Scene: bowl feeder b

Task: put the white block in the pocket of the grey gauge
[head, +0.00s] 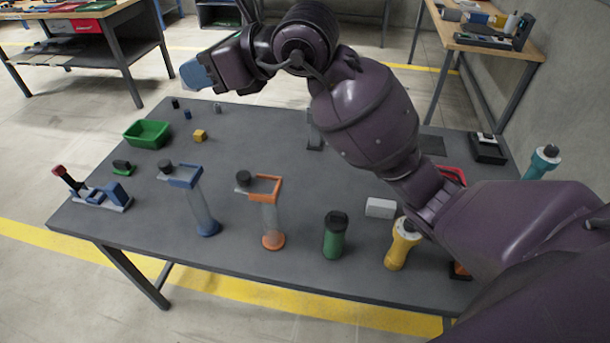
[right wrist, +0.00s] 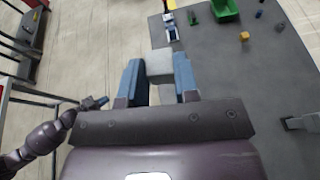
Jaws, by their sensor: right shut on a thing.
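My right gripper (head: 190,77) is raised near the far left edge of the table in the head view. In the right wrist view its blue fingers (right wrist: 158,80) are shut on the white block (right wrist: 158,64), which looks pale grey-white and sits between the tips. The head view does not show the block clearly in the fingers. A grey piece (head: 314,128), probably the grey gauge, stands on the table, partly hidden behind my right arm; it also shows in the right wrist view (right wrist: 300,123). Its pocket cannot be made out. My left gripper (right wrist: 98,102) is small in the wrist view.
A green bin (head: 148,134) and yellow cube (head: 200,135) are at the left. Two feeder tubes, blue (head: 203,215) and orange (head: 270,220), stand in front. The middle is clear.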

